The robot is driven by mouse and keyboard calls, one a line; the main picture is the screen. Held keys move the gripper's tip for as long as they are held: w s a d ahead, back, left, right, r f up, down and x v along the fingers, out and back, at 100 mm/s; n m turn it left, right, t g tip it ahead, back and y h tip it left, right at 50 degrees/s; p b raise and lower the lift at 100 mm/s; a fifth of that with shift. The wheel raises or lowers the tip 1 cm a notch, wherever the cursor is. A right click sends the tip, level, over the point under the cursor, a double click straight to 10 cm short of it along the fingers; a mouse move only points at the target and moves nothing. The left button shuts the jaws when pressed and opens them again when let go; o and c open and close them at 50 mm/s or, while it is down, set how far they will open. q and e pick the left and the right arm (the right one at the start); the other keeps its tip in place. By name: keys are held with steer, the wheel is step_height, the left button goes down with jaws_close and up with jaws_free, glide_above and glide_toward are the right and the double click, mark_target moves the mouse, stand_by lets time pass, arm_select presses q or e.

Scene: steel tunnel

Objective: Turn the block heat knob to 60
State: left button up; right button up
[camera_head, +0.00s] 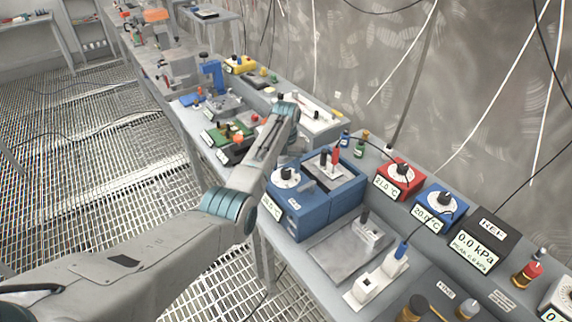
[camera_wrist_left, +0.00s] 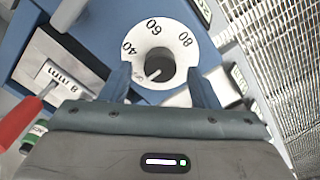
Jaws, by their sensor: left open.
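The block heater is a blue box (camera_head: 315,210) on the bench, with a white dial (camera_head: 284,181) and a dark knob on its left part. In the left wrist view the white dial (camera_wrist_left: 183,42) shows 40, 60 and 80 around the dark round knob (camera_wrist_left: 155,62). A pale mark on the knob points away from the 60; its exact reading is unclear. My left gripper (camera_wrist_left: 159,78) is open, with one finger on either side of the knob. Contact cannot be told. In the head view the forearm mostly hides this gripper. My right gripper is not in view.
Red-handled and black-handled tools stand in the heater's metal plate (camera_head: 327,172). A red box (camera_head: 398,180) and a blue box (camera_head: 438,206) with similar dials stand to the right, beside a dark pressure display (camera_head: 482,240). A grey plate (camera_head: 340,255) lies in front.

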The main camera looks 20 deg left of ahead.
arm_select(q)
steer(key=shift+f, duration=0.7)
steer(key=shift+s, duration=0.1)
steer(key=shift+c, duration=1)
steer(key=c, duration=0.8)
steer(key=shift+o, duration=0.2)
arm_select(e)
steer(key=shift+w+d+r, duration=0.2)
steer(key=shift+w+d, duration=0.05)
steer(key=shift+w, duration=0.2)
